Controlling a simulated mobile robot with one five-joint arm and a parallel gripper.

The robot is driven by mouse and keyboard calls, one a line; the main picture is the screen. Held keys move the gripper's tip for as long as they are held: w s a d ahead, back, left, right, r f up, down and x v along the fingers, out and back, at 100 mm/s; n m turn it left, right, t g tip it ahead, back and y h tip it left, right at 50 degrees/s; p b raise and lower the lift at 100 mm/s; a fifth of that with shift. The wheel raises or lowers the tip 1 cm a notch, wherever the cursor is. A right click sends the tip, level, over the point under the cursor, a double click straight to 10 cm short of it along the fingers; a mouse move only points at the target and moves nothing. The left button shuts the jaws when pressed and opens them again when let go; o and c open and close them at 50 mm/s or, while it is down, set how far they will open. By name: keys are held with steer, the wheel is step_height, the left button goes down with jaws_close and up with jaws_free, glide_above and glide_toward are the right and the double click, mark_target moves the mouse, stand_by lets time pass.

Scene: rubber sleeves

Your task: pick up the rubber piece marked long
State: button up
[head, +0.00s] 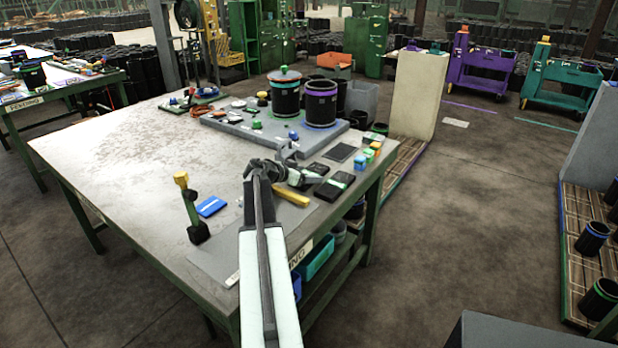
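Two large black rubber sleeves stand upright on a grey board (225,124) at the table's far right part. I cannot read any mark saying long on either one. My gripper (287,152) is in front of the board, over the near right part of the table, apart from both sleeves. Its fingers are small and partly hidden by my arm, so I cannot tell whether they are open.
The table (120,140) is bare on its left. A black stand with a yellow top (190,208), a blue block (211,206), a yellow bar (292,196) and dark flat boxes (334,186) lie near my arm.

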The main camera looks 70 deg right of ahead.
steer(key=shift+c, duration=1.1)
steer(key=shift+r+p, duration=0.6)
steer(key=shift+r, duration=0.05)
steer(key=c, duration=0.4)
step_height(320, 180, up, 9)
steer(key=p, duration=0.9)
steer(key=shift+f, duration=0.1)
